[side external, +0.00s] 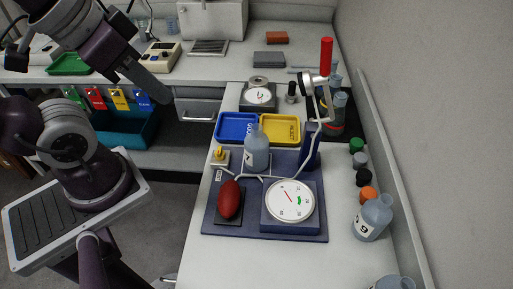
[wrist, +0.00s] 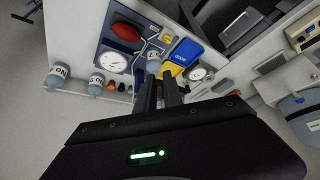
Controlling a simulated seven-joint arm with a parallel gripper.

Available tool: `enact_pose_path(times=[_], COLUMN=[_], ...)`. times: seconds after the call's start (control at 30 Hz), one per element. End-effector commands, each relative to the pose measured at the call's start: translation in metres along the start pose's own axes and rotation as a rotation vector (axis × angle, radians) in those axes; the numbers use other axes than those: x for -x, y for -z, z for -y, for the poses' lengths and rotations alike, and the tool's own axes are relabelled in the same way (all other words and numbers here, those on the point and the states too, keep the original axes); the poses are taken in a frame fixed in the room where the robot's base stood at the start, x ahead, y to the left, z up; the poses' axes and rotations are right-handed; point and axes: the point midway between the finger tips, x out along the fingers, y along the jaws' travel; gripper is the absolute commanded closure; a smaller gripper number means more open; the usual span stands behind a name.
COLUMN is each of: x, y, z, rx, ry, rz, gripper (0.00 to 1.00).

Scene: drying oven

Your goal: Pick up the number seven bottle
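A grey-blue bottle (side external: 257,150) with a white label stands upright on the dark blue mat, behind the round gauge. Its label seems to read 7, but it is small. In the wrist view this bottle (wrist: 153,65) shows just beyond my fingertips. My gripper (wrist: 160,84) has its two dark fingers apart with nothing held between them. In the side external view my arm is at the upper left, well above and away from the bottle. Another bottle (side external: 372,217), labelled 6 or 9, stands at the right. A third bottle (side external: 393,283) is cut off at the bottom edge.
The mat (side external: 218,219) also holds a red oval bulb (side external: 230,199) and a white-faced gauge (side external: 290,200). Blue (side external: 236,127) and yellow (side external: 280,129) trays lie behind the bottle. A stand with a red-topped post (side external: 326,57) rises to its right. Several coloured caps lie along the wall.

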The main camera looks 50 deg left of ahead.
Motion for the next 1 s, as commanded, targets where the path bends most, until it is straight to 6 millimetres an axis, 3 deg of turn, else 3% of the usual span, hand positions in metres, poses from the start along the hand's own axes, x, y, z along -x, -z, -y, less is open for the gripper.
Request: enact_pose_path(times=[0.03, 0.3, 0.33, 0.63, 0.73, 0.8, 1.0], x=[0.000, 0.000, 0.000, 0.003, 0.023, 0.048, 0.018], y=[0.000, 0.000, 0.000, 0.002, 0.014, 0.027, 0.038], z=[0.000, 0.000, 0.000, 0.000, 0.000, 0.000, -0.030], rx=[0.000, 0.000, 0.000, 0.000, 0.000, 0.000, 0.537], ry=[0.000, 0.000, 0.000, 0.000, 0.000, 0.000, -0.176], rz=[0.000, 0.000, 0.000, -0.002, -0.007, -0.009, 0.401], gripper=[0.76, 0.23, 0.21, 0.21, 0.21, 0.21, 0.21])
